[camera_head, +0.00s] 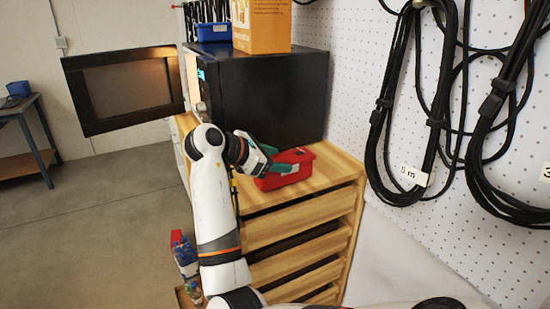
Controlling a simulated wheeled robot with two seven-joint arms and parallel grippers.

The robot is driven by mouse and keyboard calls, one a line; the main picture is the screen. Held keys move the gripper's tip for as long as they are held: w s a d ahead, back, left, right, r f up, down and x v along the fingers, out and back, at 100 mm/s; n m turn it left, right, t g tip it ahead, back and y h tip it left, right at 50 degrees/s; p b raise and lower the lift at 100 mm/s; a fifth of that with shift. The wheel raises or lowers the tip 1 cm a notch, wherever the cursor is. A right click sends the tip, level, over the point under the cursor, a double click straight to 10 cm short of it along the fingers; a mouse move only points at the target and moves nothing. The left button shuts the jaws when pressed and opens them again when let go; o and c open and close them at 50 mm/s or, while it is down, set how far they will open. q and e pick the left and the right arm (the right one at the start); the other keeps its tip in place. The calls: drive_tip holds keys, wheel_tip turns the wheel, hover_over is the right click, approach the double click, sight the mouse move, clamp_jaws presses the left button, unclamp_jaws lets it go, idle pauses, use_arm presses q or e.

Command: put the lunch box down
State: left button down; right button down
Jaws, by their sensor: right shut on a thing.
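The lunch box (298,156) is a small red container at the right front of the wooden drawer cabinet's top (335,170). My right gripper (278,160), with teal fingers, reaches it from the left and is shut on its near left side. The fingers cover part of the box. The box looks level and is on or just above the wood; I cannot tell if it touches. My left gripper is not in view.
A black microwave (265,95) with its door (125,88) swung open left stands behind the box. An orange carton (262,25) and blue bin (213,32) are on top. Black cables (415,110) hang on the right pegboard. Bottles (185,258) stand lower left of the cabinet.

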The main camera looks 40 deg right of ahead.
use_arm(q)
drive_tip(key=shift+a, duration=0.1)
use_arm(e)
drive_tip(key=c, duration=0.8)
unclamp_jaws()
drive_tip(key=o, duration=0.3)
use_arm(q)
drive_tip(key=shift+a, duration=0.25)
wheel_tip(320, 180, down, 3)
drive_tip(key=b, duration=0.2)
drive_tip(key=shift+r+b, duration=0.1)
drive_tip(key=shift+b, duration=0.3)
use_arm(e)
drive_tip(key=v, duration=1.2)
drive_tip(key=shift+s, duration=0.1)
